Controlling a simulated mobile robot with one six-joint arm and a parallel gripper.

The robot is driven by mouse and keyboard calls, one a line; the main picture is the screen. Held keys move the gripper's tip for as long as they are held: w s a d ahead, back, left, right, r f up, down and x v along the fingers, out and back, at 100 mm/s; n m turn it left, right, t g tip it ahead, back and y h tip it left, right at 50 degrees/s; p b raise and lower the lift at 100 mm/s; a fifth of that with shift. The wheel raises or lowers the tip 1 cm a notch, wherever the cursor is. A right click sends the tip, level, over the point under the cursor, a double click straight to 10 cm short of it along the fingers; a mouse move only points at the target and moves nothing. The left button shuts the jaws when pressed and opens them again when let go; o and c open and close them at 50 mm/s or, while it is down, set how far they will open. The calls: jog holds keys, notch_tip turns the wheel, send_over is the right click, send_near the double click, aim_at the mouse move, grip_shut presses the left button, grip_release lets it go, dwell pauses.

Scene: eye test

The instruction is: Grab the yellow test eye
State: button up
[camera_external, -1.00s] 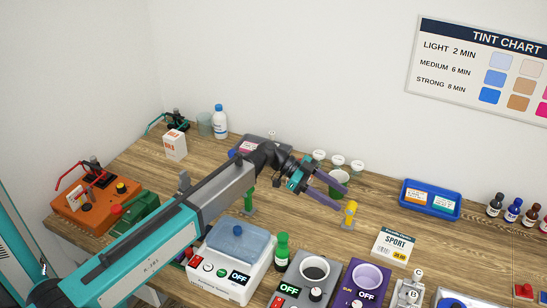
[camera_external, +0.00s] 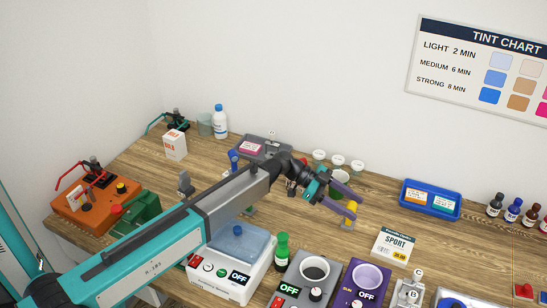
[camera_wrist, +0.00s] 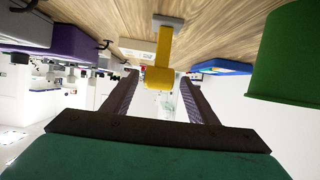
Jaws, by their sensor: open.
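The yellow test eye (camera_external: 350,213) stands on the wooden table right of centre, on a small grey base. In the wrist view the yellow test eye (camera_wrist: 161,72) shows as a yellow post with a wider head, hanging from the top because the picture is upside down. My gripper (camera_external: 347,205) is open, with its purple fingers reaching toward the yellow head. In the wrist view the fingertips of my gripper (camera_wrist: 160,78) lie on either side of the head, with gaps. Whether either finger touches it cannot be told.
A green cup (camera_wrist: 290,55) stands close beside the fingers. A SPORT card box (camera_external: 394,243) is in front right and a blue tray (camera_external: 430,199) is farther right. Devices marked OFF, including a purple heater (camera_external: 366,280), line the front.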

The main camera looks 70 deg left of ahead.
aim_at(356, 207)
jog(key=p+x, duration=0.2)
jog(key=x, duration=0.1)
jog(key=shift+w+d, duration=0.2)
jog(key=shift+d, duration=0.05)
jog(key=shift+w+d+f, duration=0.25)
jog(key=shift+d, duration=0.05)
jog(key=c, duration=1.2)
